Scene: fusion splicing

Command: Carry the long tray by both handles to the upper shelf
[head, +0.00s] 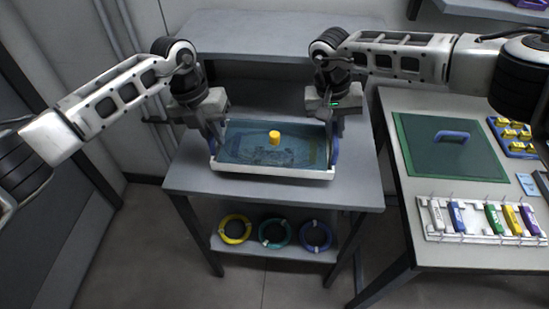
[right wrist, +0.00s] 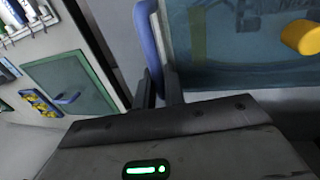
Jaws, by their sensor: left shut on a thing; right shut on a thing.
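The long tray (head: 312,173) is white-rimmed with a blue-teal floor and sits low over the grey table top in the head view; I cannot tell whether it touches. A yellow cylinder (head: 274,136) stands on it. My left gripper (head: 217,135) is shut on the tray's left handle, which it mostly hides. My right gripper (head: 335,125) is shut on the blue right handle (head: 335,149). In the right wrist view the blue handle (right wrist: 149,45) shows at the fingers, with the yellow cylinder (right wrist: 301,37) at the right. The upper shelf (head: 270,37) is grey and bare, behind the tray.
The grey table (head: 355,185) has a lower shelf with yellow (head: 235,229), teal (head: 275,233) and blue (head: 316,236) coils. A workbench (head: 395,120) at the right bears a green mat (head: 480,165) and a white rack of several coloured pieces (head: 465,230).

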